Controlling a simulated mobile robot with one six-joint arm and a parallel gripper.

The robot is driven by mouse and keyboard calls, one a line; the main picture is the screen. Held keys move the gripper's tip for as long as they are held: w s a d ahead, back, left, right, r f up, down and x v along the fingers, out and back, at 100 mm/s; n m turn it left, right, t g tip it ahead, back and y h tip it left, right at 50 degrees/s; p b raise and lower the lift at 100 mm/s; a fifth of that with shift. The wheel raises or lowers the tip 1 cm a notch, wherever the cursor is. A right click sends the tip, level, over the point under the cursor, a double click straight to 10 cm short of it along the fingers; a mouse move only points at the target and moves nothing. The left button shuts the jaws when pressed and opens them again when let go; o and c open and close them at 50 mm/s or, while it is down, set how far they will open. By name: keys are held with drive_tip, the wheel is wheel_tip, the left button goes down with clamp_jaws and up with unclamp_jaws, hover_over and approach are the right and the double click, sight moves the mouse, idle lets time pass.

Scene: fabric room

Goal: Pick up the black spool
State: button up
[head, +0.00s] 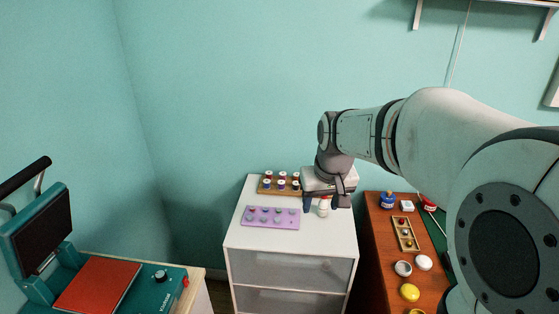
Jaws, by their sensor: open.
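A wooden rack (262,191) of small thread spools sits at the back of the white drawer cabinet. A dark spool (296,186) that looks black stands at the front right of the rack; its colour is hard to be sure of at this size. Red and blue spools stand beside it. My gripper (320,203) is open and points down over the cabinet's back right, just right of the rack and apart from the dark spool. A small white bottle (324,209) shows at its fingers; I cannot tell whether it is between or behind them.
A purple tray (250,224) with several small round items lies in front of the rack. The cabinet's front top (290,246) is clear. A brown table (381,253) with jars and a small tray stands right; a heat press (130,290) stands left.

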drive_tip(key=w+f, duration=0.2)
drive_tip(key=w, duration=1.2)
drive_tip(key=n+t, duration=0.1)
drive_tip(key=n, duration=0.1)
approach(297, 184)
drive_tip(key=f, duration=0.1)
drive_tip(key=shift+y, duration=0.4)
drive_tip(key=x, duration=0.2)
drive_tip(key=p+x, duration=0.1)
drive_tip(key=x, duration=0.4)
drive_tip(key=shift+w+d+f, duration=0.1)
drive_tip(key=shift+w+d, duration=0.1)
drive_tip(key=shift+w, duration=0.15)
drive_tip(key=shift+w+f, duration=0.15)
drive_tip(key=shift+f, duration=0.2)
drive_tip(key=c, duration=1.1)
